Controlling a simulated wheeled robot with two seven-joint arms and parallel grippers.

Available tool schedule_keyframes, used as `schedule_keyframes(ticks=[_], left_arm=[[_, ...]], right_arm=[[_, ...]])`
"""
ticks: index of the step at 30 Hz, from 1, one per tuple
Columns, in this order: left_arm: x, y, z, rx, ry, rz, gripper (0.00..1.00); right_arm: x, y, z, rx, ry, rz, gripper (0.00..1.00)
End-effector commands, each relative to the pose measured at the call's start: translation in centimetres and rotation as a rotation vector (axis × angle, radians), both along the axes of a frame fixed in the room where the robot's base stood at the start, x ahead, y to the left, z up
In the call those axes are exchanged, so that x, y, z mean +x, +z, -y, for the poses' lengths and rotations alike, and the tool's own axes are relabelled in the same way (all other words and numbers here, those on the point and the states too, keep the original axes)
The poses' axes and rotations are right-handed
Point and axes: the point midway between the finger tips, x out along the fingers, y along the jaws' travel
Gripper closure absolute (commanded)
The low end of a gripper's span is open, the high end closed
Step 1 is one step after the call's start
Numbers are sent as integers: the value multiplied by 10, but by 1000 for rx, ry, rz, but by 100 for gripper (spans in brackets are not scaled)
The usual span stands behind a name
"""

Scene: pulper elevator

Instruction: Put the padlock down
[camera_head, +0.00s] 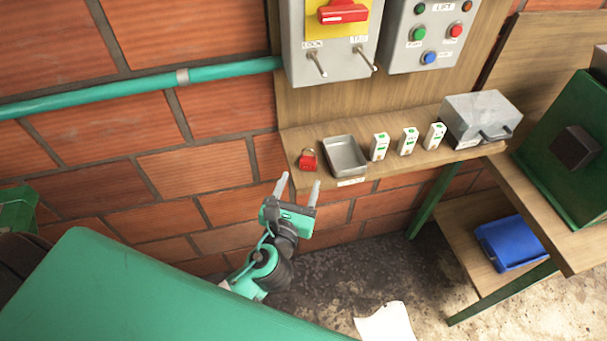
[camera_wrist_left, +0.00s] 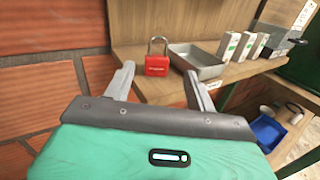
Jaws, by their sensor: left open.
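The red padlock (camera_head: 308,161) stands upright on the wooden shelf (camera_head: 293,143), near its left end and just left of a grey metal tray (camera_head: 345,155). In the left wrist view the padlock (camera_wrist_left: 157,62) shows its silver shackle on top. My left gripper (camera_head: 298,187) is open and empty, in front of the shelf edge and short of the padlock. In the left wrist view its two fingers (camera_wrist_left: 160,85) are spread, with the padlock beyond them and nothing between them. My right gripper is not in view.
Several small white boxes (camera_head: 408,141) and a grey metal box (camera_head: 481,117) stand right of the tray. Switch panels (camera_head: 333,40) hang above the shelf. A blue bin (camera_head: 511,243) is on a lower shelf. A green machine (camera_head: 565,150) stands at right.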

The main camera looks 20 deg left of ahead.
Motion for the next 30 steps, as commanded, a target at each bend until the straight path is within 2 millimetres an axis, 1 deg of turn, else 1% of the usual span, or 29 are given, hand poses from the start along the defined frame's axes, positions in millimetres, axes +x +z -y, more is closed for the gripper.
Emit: schedule_keyframes(ticks=[4, 12, 14, 16, 17, 20, 21, 23, 24, 26, 27, 29, 30], left_arm=[[-8, 0, 1, 0, 0, 0, 44], [-9, -1, 1, -4, -1, -3, 44], [-7, -10, 1, -25, -2, -18, 44], [-3, -33, 1, -80, -4, -60, 44], [-2, -48, 1, -115, -5, -85, 44], [2, -113, -1, -285, 11, -201, 44], [1, -145, -4, -374, 32, -258, 44], [-4, -197, -9, -523, 76, -347, 44], [-10, -230, -13, -627, 117, -401, 44], [-23, -279, -20, -781, 192, -478, 44], [-34, -310, -25, -883, 252, -522, 44], [-54, -355, -33, -1039, 356, -580, 44], [-69, -383, -38, -1142, 435, -612, 44]], right_arm=[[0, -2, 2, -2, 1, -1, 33], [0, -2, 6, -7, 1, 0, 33], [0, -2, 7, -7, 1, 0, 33], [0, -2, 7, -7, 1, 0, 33], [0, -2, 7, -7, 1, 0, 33], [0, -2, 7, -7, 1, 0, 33], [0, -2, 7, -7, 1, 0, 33], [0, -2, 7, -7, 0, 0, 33], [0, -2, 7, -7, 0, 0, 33], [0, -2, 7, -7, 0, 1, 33], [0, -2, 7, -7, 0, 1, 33], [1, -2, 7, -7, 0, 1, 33], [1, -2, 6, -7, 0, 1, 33]])
